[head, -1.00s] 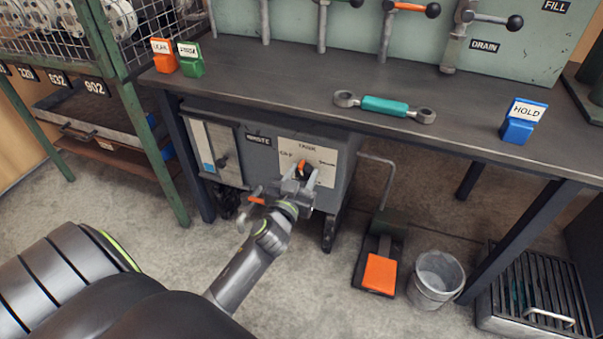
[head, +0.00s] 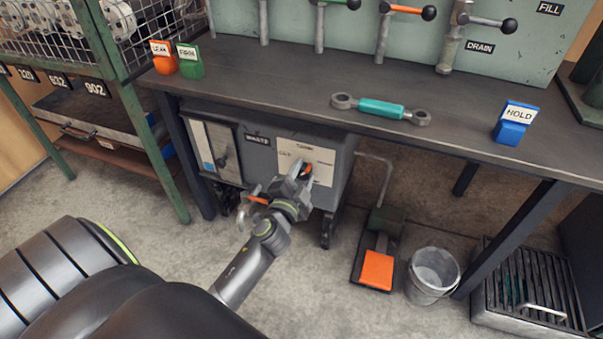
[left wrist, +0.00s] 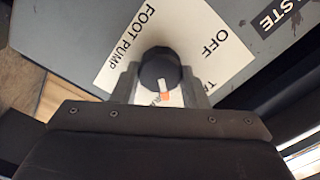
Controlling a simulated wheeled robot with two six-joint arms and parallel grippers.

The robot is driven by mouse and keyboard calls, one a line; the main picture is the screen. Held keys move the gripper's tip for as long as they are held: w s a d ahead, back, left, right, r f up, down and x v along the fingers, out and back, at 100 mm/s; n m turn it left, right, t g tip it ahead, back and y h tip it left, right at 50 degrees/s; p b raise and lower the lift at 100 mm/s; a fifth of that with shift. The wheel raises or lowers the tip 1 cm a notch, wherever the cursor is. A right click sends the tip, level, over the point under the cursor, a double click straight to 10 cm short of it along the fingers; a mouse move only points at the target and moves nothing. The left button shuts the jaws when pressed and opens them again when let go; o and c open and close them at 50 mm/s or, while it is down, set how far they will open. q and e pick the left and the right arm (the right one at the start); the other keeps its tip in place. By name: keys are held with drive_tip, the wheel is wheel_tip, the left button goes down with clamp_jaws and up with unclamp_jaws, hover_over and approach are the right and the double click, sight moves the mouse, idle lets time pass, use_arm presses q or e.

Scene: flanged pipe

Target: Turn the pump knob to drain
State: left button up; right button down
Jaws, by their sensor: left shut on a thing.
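The pump knob is round and black with a white and orange mark. It shows in the left wrist view (left wrist: 157,68) and, mostly covered, in the head view (head: 308,171). It sits on a white label plate (head: 322,160) on the front of the grey waste unit. In the left wrist view the plate (left wrist: 122,70) reads "FOOT PUMP", "OFF" and a partly hidden "TA". The mark points down toward my gripper's palm. My left gripper (head: 298,175) is shut on the knob, one finger on each side. My right gripper is not in view.
The bench top (head: 280,80) overhangs the grey waste unit (head: 262,160). An orange foot pedal (head: 377,270) and a bucket (head: 433,274) stand right of it. A small orange-handled valve (head: 257,199) is just left of my gripper. A "DRAIN" lever (head: 485,22) is on the back panel.

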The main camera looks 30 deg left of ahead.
use_arm(q)
drive_tip(key=shift+f+m+p, duration=0.2)
drive_tip(key=shift+m+p, duration=0.15)
drive_tip(key=shift+m, duration=1.75)
drive_tip(key=o, duration=1)
drive_tip(key=shift+b+v, duration=1.1)
drive_tip(key=shift+v, duration=7.65)
